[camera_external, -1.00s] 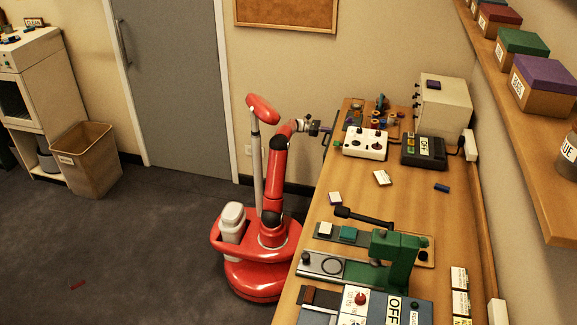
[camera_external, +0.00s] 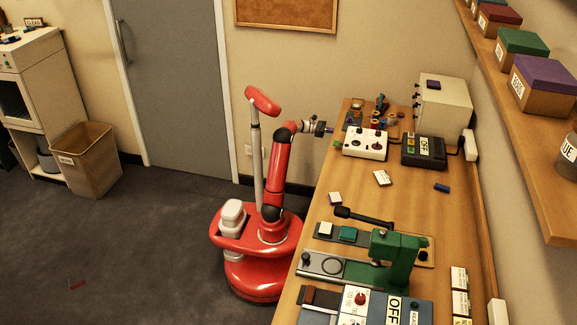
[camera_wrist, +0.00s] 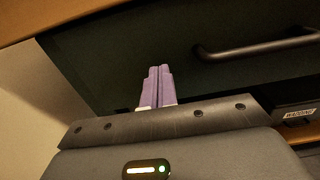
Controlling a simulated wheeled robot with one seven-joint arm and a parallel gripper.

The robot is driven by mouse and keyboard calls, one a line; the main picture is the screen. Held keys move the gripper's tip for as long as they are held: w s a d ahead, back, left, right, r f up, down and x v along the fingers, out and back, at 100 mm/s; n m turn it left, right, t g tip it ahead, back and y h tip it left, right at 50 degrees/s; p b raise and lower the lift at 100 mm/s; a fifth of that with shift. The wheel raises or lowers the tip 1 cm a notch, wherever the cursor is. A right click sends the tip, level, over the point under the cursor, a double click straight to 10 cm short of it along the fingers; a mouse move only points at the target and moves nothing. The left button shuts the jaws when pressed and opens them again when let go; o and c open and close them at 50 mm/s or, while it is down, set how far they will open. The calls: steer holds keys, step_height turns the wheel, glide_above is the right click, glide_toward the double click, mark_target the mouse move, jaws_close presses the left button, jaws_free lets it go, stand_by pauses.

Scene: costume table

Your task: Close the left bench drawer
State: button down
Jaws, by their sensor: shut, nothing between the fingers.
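The drawer front (camera_wrist: 110,50) is a dark green panel under the wooden tabletop edge in the wrist view. Its black bar handle (camera_wrist: 255,47) is at the upper right. My gripper (camera_wrist: 159,68) has its two purple fingers together and empty, pointing at the panel left of the handle. Whether the tips touch it is unclear. In the outside view my gripper (camera_external: 328,130) is at the bench's far left edge, and no drawer is seen sticking out there. Whether the front is fully flush cannot be told.
Below right in the wrist view is a labelled drawer or box (camera_wrist: 298,114).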

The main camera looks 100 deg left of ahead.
steer(key=s, duration=1.2)
steer(key=shift+s+a, duration=0.15)
steer(key=shift+s, duration=0.25)
steer(key=w+d+r+m+g+h+p, duration=0.25)
steer(key=w+d+r, duration=0.25)
steer(key=w+d, duration=0.5)
steer(key=w+d+m+g+p, duration=0.1)
steer(key=w+d+m+g, duration=0.15)
steer(key=d, duration=0.75)
steer(key=w+d+m+g+p, duration=0.15)
steer(key=d+m, duration=0.25)
steer(key=d, duration=0.5)
steer(key=d+f+m+g+b, duration=0.1)
steer(key=d+f+m+g, duration=0.1)
steer(key=d+f+m, duration=0.2)
steer(key=s+d+f+m+g+y+b, duration=0.1)
steer(key=d+f+m, duration=0.4)
steer(key=d+m, duration=0.5)
steer(key=d+f+m+g+y+b, duration=0.1)
steer(key=d+f+m+g+b, duration=0.1)
steer(key=d+m, duration=0.6)
step_height(320, 180, down, 3)
steer(key=m+g, duration=0.1)
steer(key=m, duration=0.3)
steer(key=shift+s+m, duration=0.25)
steer(key=shift+m, duration=0.15)
